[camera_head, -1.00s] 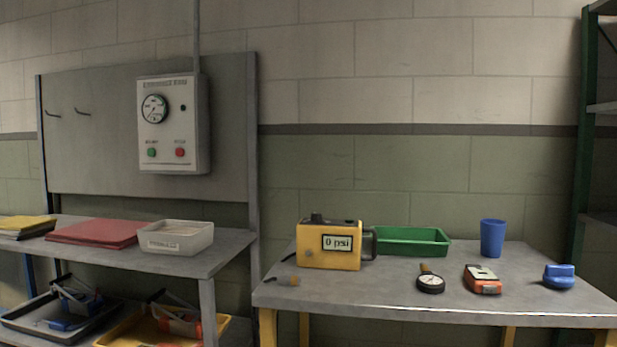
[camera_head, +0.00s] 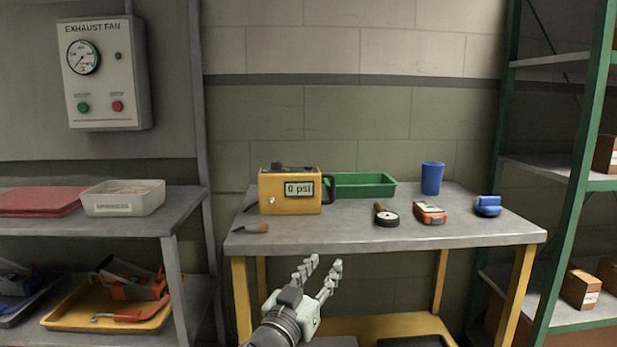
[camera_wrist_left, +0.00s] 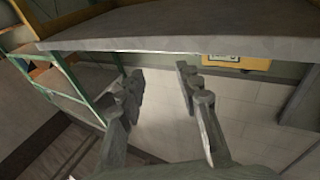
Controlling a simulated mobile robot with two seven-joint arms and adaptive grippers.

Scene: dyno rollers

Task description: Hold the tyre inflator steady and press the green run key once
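The yellow tyre inflator (camera_head: 290,206) stands upright at the back left of the grey worktable (camera_head: 400,235). Its display reads "0 psi". A dark handle or hose part is on its right side. I cannot make out a green run key on it. My left gripper (camera_head: 325,264) is open and empty in front of the table's front edge, below and apart from the inflator. In the left wrist view the open fingers (camera_wrist_left: 160,80) show below the table edge, and part of the yellow inflator (camera_wrist_left: 236,62) shows beyond that edge. My right gripper is not in view.
A green tray (camera_head: 362,188), blue cup (camera_head: 432,178), round gauge (camera_head: 386,216), orange-red meter (camera_head: 430,213) and blue object (camera_head: 487,206) are on the table. An exhaust fan box (camera_head: 105,72) with green and red buttons hangs at left. A green-framed shelf (camera_head: 580,180) stands right.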

